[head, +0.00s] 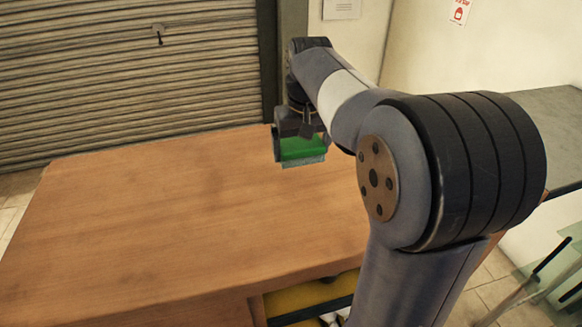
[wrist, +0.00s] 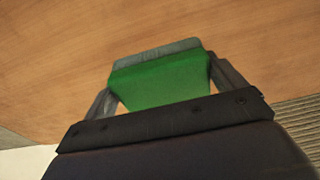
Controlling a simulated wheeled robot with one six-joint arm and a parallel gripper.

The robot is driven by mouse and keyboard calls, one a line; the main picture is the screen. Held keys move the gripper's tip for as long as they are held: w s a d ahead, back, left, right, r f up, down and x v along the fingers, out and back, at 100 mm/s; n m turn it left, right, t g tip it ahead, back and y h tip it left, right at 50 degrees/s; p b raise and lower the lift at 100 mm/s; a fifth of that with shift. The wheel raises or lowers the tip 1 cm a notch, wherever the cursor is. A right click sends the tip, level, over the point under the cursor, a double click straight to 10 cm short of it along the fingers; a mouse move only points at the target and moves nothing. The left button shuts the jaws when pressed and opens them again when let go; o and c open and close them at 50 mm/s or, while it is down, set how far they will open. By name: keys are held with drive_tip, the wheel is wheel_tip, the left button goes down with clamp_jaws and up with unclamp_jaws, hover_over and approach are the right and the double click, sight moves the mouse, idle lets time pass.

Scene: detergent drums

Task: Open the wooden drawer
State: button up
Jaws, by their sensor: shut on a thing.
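My gripper (head: 300,150) is shut on a green block (head: 302,147) above the far right part of the wooden tabletop. In the wrist view the green block (wrist: 160,82) sits between my two fingers, with a grey strip along its far side. No drawer front or handle can be made out clearly. Below the tabletop's front edge, a strip of wooden front (head: 205,314) shows at the bottom of the head view. Whether it belongs to the drawer I cannot tell. My arm hides the right part of the table's front.
The wooden tabletop (head: 150,220) is bare to the left of my gripper. Beneath its front edge is an opening with a yellow surface (head: 290,300) and a dark bar. A roller shutter (head: 120,80) stands behind. A grey surface (head: 550,125) and a glass-topped stand (head: 550,260) are at the right.

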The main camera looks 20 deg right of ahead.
sight(300, 183)
drive_tip(key=shift+f, duration=3.6)
drive_tip(key=shift+f, duration=0.2)
drive_tip(key=o, duration=0.7)
drive_tip(key=shift+r, duration=0.1)
